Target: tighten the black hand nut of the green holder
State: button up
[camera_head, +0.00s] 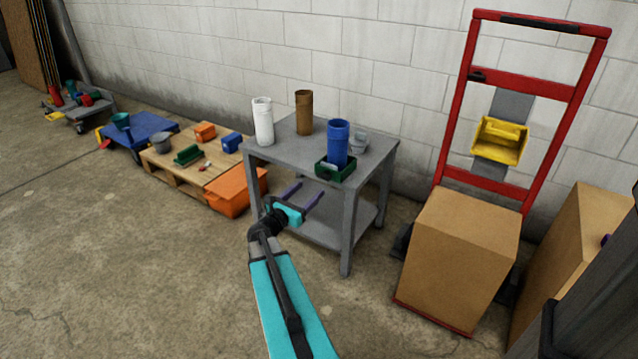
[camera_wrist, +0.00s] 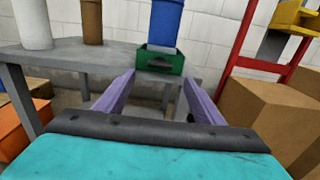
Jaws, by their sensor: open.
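The green holder (camera_head: 323,171) sits at the front edge of the grey table's top, with a blue cylinder (camera_head: 338,143) standing upright in it. In the wrist view the holder (camera_wrist: 172,58) is straight ahead, beyond my fingertips. A small dark spot shows on its front face; I cannot tell if it is the black hand nut. My gripper (camera_head: 305,192) is open and empty, in front of the table and below the holder in the head view, apart from it. In the wrist view its two purple fingers (camera_wrist: 158,77) are spread wide.
A red hand truck (camera_head: 450,130) with a cardboard box (camera_head: 465,250) is at right. A pallet (camera_head: 180,173) with bins lies left. Floor at lower left is clear.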

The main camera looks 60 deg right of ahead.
aim_at(322, 178)
jog(key=d, duration=0.8)
jog(key=shift+b, duration=0.4)
jog(key=c, duration=1)
